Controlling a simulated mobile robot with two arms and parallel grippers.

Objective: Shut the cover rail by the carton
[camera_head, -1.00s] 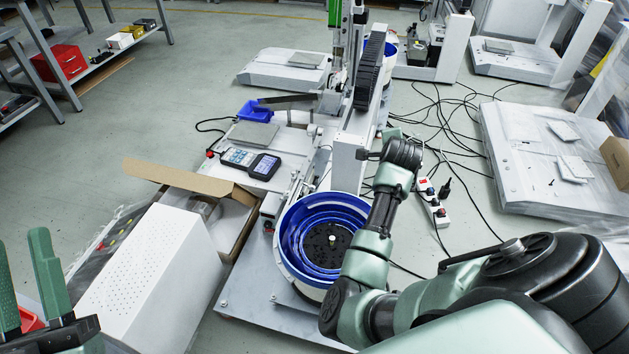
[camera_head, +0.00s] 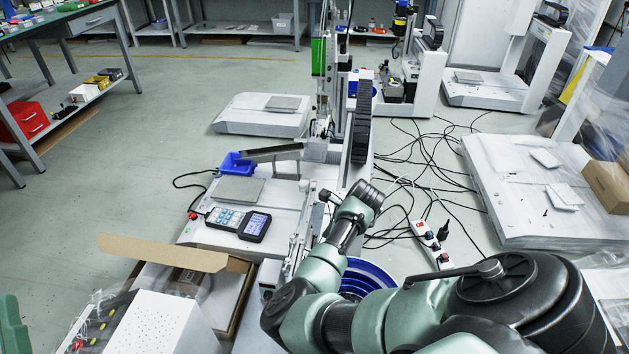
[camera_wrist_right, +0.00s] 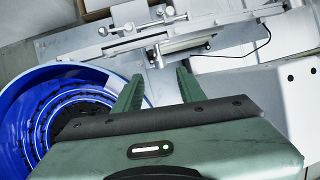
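The open carton (camera_head: 232,290) stands left of the gantry machine in the head view, one flap raised. A narrow metal rail assembly (camera_head: 297,240) runs along the machine base beside it. The wrist view shows a silver rail with brackets and round knobs (camera_wrist_right: 140,40) beyond my fingertips; I cannot tell if its cover is open. My right gripper (camera_wrist_right: 160,88) is open and empty, its fingers apart and short of that rail. In the head view its fingers are hidden behind the arm. Only a green piece of my left gripper (camera_head: 12,325) shows at the left edge.
A blue bowl feeder (camera_head: 368,275) sits partly behind my right arm and also shows in the wrist view (camera_wrist_right: 28,100). A white perforated box (camera_head: 160,325) stands by the carton. A handheld controller (camera_head: 238,222) lies on the machine base. Cables lie on the floor at right.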

